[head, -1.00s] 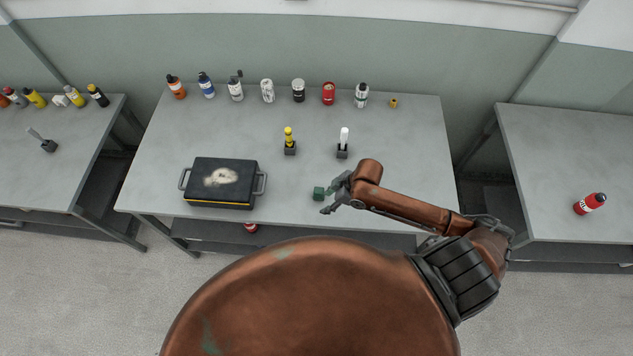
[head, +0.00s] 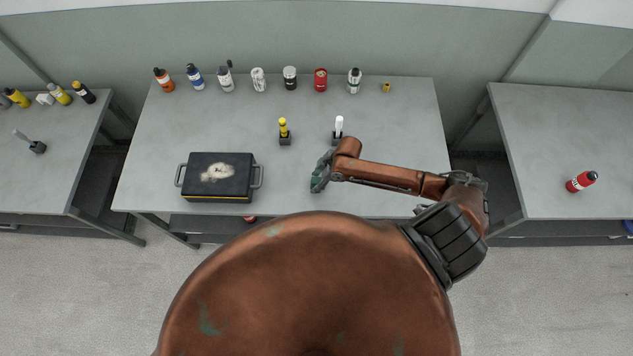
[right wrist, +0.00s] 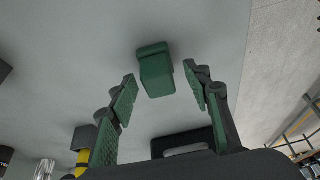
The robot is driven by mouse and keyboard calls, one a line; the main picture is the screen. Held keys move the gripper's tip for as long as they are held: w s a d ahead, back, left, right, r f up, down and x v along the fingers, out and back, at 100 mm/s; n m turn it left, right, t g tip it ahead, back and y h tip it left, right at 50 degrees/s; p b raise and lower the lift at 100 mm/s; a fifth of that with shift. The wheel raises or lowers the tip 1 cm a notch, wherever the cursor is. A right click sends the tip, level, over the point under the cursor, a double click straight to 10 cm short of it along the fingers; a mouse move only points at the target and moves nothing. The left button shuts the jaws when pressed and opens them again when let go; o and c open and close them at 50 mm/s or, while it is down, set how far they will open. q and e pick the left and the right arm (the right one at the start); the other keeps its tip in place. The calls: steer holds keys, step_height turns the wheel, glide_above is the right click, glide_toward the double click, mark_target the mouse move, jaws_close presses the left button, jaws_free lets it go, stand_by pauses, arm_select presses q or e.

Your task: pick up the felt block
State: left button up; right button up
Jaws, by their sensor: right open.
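The felt block (right wrist: 155,72) is a small dark green block on the grey table. In the right wrist view it lies just beyond and between the tips of my right gripper (right wrist: 160,78), whose green-padded fingers are apart with nothing between them. In the head view my right gripper (head: 319,176) is low over the front part of the table, right of the black case, and it largely hides the block. Whether the fingers touch the block cannot be told. My left gripper is not in view.
A black case (head: 217,197) with side handles stands left of the gripper. A yellow marker (head: 284,126) and a white one (head: 338,126) stand in dark holders behind. Several bottles and cans line the back edge. The table (head: 390,120) is clear at the right.

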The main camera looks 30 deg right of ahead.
steer(key=shift+w+f, duration=0.1)
steer(key=c, duration=0.6)
steer(key=shift+c, duration=0.6)
steer(key=c, duration=0.3)
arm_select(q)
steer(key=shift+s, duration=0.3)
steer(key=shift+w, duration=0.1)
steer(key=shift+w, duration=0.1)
arm_select(e)
steer(key=shift+r, duration=0.2)
